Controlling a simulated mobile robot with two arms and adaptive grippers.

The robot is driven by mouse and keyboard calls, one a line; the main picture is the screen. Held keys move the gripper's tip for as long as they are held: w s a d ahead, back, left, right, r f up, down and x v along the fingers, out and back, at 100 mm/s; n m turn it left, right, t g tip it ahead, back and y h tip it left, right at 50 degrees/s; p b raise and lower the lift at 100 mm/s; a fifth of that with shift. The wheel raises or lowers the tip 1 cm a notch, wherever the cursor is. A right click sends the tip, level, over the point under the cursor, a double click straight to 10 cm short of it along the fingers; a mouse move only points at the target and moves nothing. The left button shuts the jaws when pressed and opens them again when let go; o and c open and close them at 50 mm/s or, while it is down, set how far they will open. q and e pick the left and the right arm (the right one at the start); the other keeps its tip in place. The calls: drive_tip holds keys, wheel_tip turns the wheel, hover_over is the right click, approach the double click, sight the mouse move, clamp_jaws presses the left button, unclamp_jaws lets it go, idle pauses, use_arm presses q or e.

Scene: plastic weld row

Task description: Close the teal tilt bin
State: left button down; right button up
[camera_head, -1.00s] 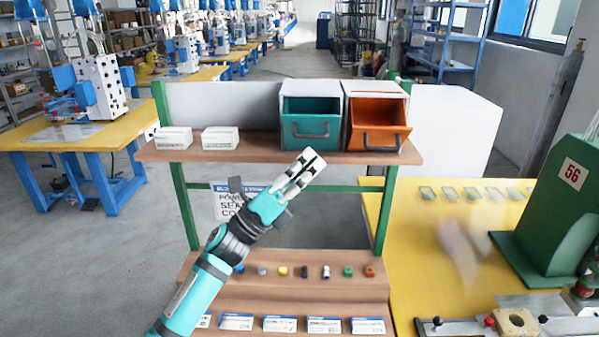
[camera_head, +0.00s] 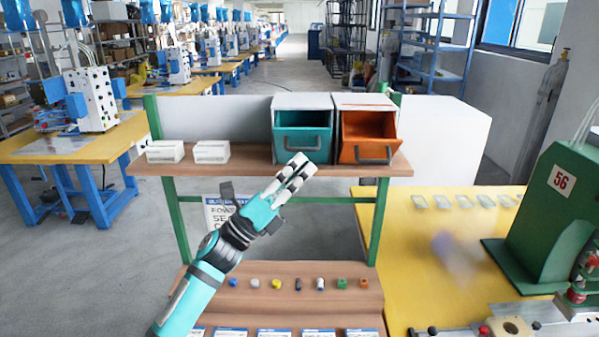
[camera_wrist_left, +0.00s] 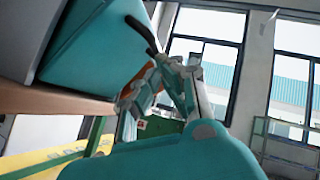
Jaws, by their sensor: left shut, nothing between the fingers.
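The teal tilt bin (camera_head: 302,145) stands on the upper wooden shelf in the head view. Its front is tilted out and its top is open, with a dark handle on the front. It also fills the upper left of the left wrist view (camera_wrist_left: 95,50), its dark handle close to the fingers. My left gripper (camera_head: 300,170) is shut and empty, with its tips just in front of the bin's lower front. I cannot tell whether they touch it. My right gripper is not in view.
An orange tilt bin (camera_head: 368,137), also tilted open, stands right beside the teal one. Two white boxes (camera_head: 211,152) sit on the shelf (camera_head: 245,170) to the left. Small coloured parts lie on a lower step. A green machine (camera_head: 545,215) stands on the yellow table at right.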

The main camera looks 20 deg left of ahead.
sight(312, 133)
use_arm(q)
drive_tip(key=shift+r, duration=0.25)
drive_tip(key=shift+w+a+r+b, duration=0.15)
drive_tip(key=shift+w+r+b, duration=0.35)
drive_tip(key=shift+r+b, duration=0.3)
drive_tip(key=shift+w+a+r+b, duration=0.15)
drive_tip(key=shift+w+r+b, duration=0.35)
drive_tip(key=shift+r+b, duration=0.2)
drive_tip(key=shift+w+r, duration=0.1)
idle(0.3)
